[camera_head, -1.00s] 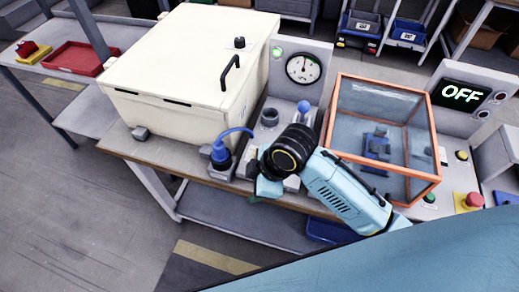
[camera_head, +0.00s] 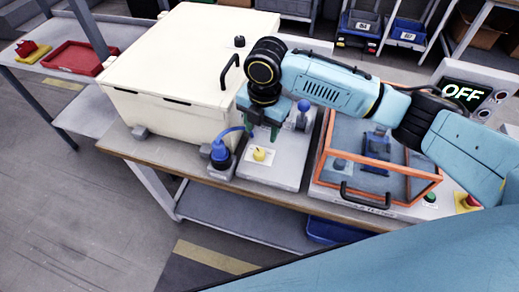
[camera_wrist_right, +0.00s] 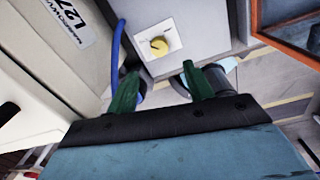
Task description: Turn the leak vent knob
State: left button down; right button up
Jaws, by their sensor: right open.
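The leak vent knob (camera_head: 259,154) is a small yellow knob on a white plate, on the sloped front of a grey fixture (camera_head: 283,174). It also shows in the right wrist view (camera_wrist_right: 159,45), with the plate (camera_wrist_right: 157,37) around it. My right gripper (camera_head: 263,132) has green fingers and hangs just behind and above the knob in the head view. In the wrist view its two fingers (camera_wrist_right: 160,82) are spread and empty, and the knob appears beyond the gap between them, apart from both. My left gripper is not in view.
A blue plug (camera_head: 220,152) with a blue cable stands left of the knob. A large cream box (camera_head: 180,70) with a black handle is behind it. An orange-framed clear box (camera_head: 325,165) stands right. A red button (camera_head: 473,201) is at far right.

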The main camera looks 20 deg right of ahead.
aim_at(259, 152)
jog(key=f, duration=0.5)
jog(key=f+b, duration=0.1)
jog(key=f, duration=0.3)
jog(key=shift+w+a+f, duration=0.2)
jog(key=shift+f, duration=0.15)
jog(key=shift+c, duration=0.3)
jog(key=c, duration=0.9)
jog(key=shift+r+m+p, duration=0.2)
jog(key=shift+m+p, duration=0.4)
jog(key=shift+p, duration=0.25)
jog(key=m+p, duration=0.6)
jog(key=p, duration=0.1)
jog(key=shift+a+m+p, duration=0.1)
jog(key=shift+m+p, duration=0.25)
jog(key=shift+m, duration=0.05)
jog(key=m+p, duration=0.3)
jog(key=m, duration=0.1)
jog(key=shift+m+h, duration=0.3)
jog(key=shift+m+p, duration=0.75)
jog(key=shift+m, duration=0.45)
jog(key=shift+f+m+p, duration=0.15)
jog(key=shift+m+p, duration=0.4)
jog(key=shift+m, duration=0.95)
jog(key=shift+w, duration=0.1)
